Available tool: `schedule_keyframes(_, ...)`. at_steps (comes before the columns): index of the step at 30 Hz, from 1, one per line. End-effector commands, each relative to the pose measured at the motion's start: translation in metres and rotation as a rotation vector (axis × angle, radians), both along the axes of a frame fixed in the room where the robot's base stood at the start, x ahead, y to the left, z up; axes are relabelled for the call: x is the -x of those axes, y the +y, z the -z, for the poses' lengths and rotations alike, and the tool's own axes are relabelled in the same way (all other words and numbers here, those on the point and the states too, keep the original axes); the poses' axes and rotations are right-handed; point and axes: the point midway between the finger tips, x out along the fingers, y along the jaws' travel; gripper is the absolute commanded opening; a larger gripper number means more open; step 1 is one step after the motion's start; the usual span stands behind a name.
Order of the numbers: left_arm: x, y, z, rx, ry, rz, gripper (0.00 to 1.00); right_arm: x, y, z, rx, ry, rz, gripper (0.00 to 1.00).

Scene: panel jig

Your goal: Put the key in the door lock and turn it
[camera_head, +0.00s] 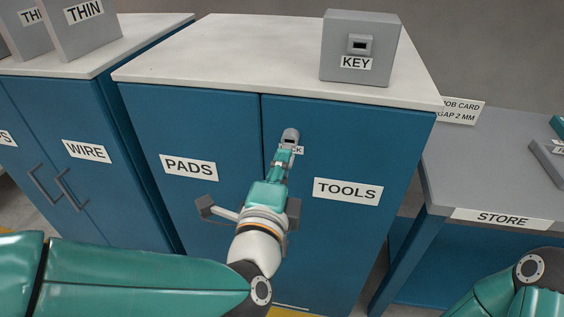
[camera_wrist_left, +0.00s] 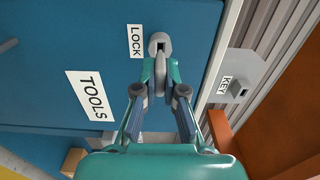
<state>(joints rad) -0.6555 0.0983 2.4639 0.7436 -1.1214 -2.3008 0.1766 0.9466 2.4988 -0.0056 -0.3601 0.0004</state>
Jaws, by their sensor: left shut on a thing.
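The lock (camera_head: 290,135) is a grey round fitting on the blue TOOLS door, and it also shows in the wrist view (camera_wrist_left: 158,40). Its LOCK label is partly hidden by my gripper in the head view. My left gripper (camera_head: 284,158) is right in front of the lock, its fingers (camera_wrist_left: 160,82) shut on the grey key (camera_wrist_left: 160,62). The key lines up with the lock and seems to meet its face. I cannot tell how deep it sits or how it is turned. My right gripper is out of view.
A grey KEY block (camera_head: 360,75) with a dark slot stands on the white cabinet top (camera_head: 230,60). The PADS door (camera_head: 190,130) adjoins the TOOLS door (camera_head: 350,150). A grey STORE table (camera_head: 480,190) stands to the right. Door handles (camera_head: 215,210) flank my gripper.

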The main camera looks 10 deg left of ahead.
Motion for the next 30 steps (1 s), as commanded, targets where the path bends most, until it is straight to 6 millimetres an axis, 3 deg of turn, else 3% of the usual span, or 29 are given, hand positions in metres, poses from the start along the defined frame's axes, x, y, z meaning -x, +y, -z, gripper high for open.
schedule_keyframes(30,-0.013,0.0,0.0,0.0,0.001,0.0,0.0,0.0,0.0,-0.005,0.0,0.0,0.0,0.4)
